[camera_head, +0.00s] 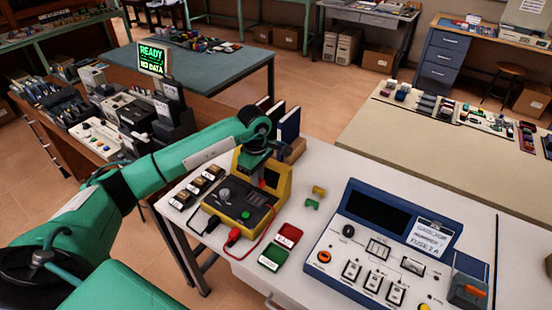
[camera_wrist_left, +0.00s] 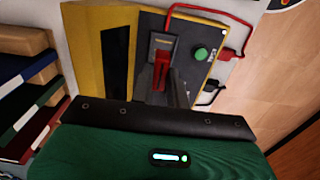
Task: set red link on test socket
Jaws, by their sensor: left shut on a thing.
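The yellow tester (camera_head: 235,213) stands on the white table, with an upright panel, a green button and red and black leads. The red link is at the grey test socket (camera_wrist_left: 161,42) on the tester's dark top (camera_wrist_left: 186,62). I cannot tell whether the link is seated in the socket or just above it. My right gripper is out of view.
A yellow link (camera_head: 319,190) and a green link (camera_head: 312,204) lie right of the tester. A blue console (camera_head: 375,250) fills the table's right side. Binders (camera_head: 289,125) stand behind the tester.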

